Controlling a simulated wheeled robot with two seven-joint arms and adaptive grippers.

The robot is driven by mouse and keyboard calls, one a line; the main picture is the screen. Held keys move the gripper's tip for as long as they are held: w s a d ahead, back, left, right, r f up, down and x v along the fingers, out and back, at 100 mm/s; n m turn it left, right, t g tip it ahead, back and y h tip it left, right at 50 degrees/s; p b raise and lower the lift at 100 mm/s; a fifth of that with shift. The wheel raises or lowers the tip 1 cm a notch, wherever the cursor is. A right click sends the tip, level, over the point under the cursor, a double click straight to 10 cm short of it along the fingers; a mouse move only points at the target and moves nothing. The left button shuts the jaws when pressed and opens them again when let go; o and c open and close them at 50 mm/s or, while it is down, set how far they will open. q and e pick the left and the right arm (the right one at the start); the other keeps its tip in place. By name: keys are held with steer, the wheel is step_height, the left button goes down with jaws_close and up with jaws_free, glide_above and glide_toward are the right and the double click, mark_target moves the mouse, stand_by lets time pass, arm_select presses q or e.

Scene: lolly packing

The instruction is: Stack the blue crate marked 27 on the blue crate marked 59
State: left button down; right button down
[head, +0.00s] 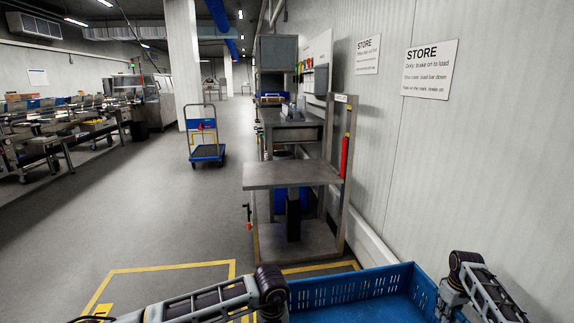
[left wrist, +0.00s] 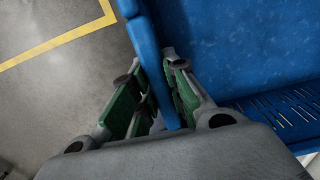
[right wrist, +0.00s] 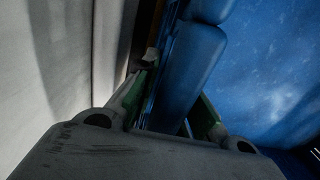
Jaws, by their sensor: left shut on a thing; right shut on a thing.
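A blue crate (head: 350,289) with slotted walls is at the bottom of the head view, directly in front of me. No number shows on it. My left gripper (left wrist: 153,78) is shut on one crate wall, with green-padded fingers on both sides of it. The crate floor shows in the left wrist view (left wrist: 230,50). My right gripper (right wrist: 178,88) is shut on the opposite wall; its fingers are partly in shadow. The crate also fills the right of the right wrist view (right wrist: 265,75). A second crate cannot be made out.
A grey lift table (head: 290,175) stands ahead beside a bench, with a red cylinder (head: 345,157) on its post. The wall (head: 470,150) is close on the right. Yellow floor lines (head: 170,268) lie at front left.

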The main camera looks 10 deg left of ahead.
arm_select(q)
steer(key=shift+f, duration=0.4)
arm_select(e)
steer(key=shift+f, duration=0.35)
arm_select(q)
steer(key=c, duration=1.3)
jaws_free()
steer(key=shift+c, duration=0.2)
arm_select(e)
steer(key=c, duration=1.4)
jaws_free()
arm_select(q)
steer(key=shift+r, duration=0.1)
steer(key=shift+r, duration=3.9)
arm_select(e)
steer(key=shift+r, duration=3.95)
